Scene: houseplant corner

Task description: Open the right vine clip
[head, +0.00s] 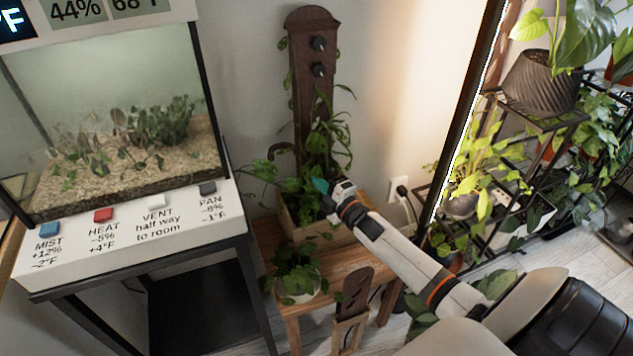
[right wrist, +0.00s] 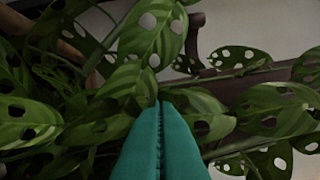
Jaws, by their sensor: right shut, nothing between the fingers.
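My right gripper (head: 321,186) has teal fingers and is shut with nothing between them. It is among the leaves at the foot of a tall dark brown plant board (head: 305,105). In the right wrist view the shut fingertips (right wrist: 160,108) point into holed green leaves (right wrist: 150,40). A dark brown hooked piece (right wrist: 195,35) shows behind those leaves; a similar curved brown piece (head: 281,149) sticks out left of the board in the head view. I cannot tell which piece is the right vine clip; leaves cover much of the lower board. My left gripper is not in view.
The plant stands in a wooden planter (head: 298,226) on a wooden bench (head: 345,262). A small white pot (head: 298,296) is in front. A glass terrarium (head: 115,150) stands left, and a black plant rack (head: 520,125) right. Two black knobs (head: 318,43) sit high on the board.

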